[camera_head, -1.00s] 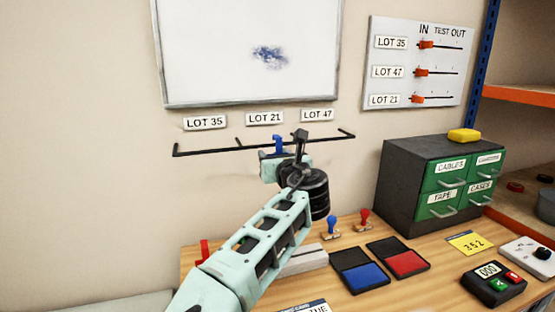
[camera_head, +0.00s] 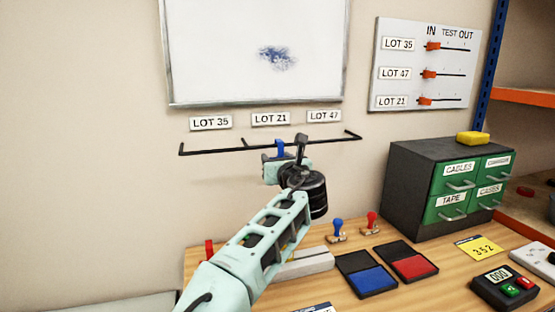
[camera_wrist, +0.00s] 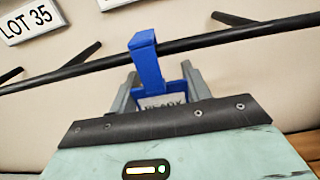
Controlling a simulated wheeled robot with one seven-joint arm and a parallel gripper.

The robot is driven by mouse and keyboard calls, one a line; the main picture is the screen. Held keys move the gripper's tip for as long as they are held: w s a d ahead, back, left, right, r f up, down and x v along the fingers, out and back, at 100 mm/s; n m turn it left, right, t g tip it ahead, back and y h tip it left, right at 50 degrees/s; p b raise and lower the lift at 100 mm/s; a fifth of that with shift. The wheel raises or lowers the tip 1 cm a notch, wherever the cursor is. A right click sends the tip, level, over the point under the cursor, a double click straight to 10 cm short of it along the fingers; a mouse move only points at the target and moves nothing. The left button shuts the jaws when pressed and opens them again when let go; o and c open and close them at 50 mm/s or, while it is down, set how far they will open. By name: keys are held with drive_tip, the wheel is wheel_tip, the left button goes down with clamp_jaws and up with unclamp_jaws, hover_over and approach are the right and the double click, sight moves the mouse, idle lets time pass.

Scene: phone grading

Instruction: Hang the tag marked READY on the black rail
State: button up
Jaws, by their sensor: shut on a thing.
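The blue READY tag (camera_wrist: 150,70) is held between the grey fingers of my gripper (camera_wrist: 160,90) in the wrist view. The lower part of its white READY label is hidden by the gripper's dark edge. The black rail (camera_wrist: 230,38) crosses the view, and the tag's hook top overlaps it; I cannot tell whether it rests on the rail. In the head view my gripper (camera_head: 285,160) is at the middle of the rail (camera_head: 212,149), with the blue tag (camera_head: 280,147) showing just above it, below the LOT 21 label.
Labels LOT 35 (camera_head: 210,122), LOT 21 (camera_head: 270,118) and LOT 47 (camera_head: 324,116) are on the wall above the rail, under a whiteboard (camera_head: 220,60). Stamps, ink pads and a drawer cabinet (camera_head: 415,190) stand on the table below. The rail's left stretch is bare.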

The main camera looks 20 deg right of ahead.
drive_tip(key=o, duration=1)
drive_tip(key=shift+s, duration=0.15)
drive_tip(key=s+b, duration=0.9)
drive_tip(key=s, duration=0.8)
drive_tip(key=shift+s, duration=0.1)
